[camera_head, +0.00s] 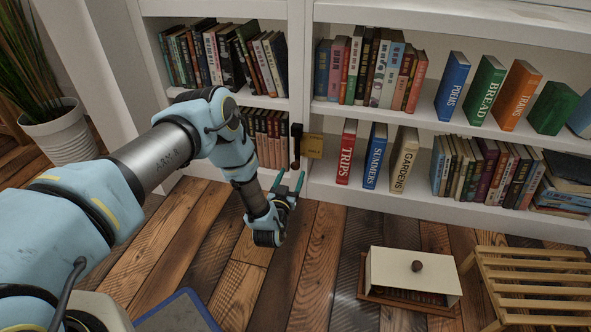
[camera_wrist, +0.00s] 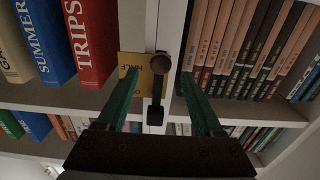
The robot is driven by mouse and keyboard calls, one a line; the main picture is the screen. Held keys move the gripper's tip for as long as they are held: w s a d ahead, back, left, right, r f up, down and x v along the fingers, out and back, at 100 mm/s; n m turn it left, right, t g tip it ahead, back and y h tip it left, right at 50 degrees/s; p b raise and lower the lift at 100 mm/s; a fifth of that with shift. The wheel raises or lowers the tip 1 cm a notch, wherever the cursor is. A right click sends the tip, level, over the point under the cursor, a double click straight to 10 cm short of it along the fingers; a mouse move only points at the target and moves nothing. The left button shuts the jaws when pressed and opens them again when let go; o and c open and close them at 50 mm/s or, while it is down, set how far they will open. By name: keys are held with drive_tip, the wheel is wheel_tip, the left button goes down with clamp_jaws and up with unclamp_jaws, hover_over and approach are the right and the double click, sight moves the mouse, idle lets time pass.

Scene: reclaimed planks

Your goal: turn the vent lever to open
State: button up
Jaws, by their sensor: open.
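In the wrist view, my gripper (camera_wrist: 158,82) has one finger on each side of the lever, with gaps showing.
Books line the shelves on both sides, including a red TRIPS book (camera_head: 346,152) right of the tag. A cream-lidded box (camera_head: 412,272) and a slatted wooden stand (camera_head: 530,285) are on the plank floor. A potted plant (camera_head: 60,135) stands at left.

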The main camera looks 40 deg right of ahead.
sight(295, 167)
drive_tip(key=b+x, duration=0.1)
drive_tip(key=x, duration=0.5)
drive_tip(key=shift+b, duration=0.3)
clamp_jaws()
idle(1.1)
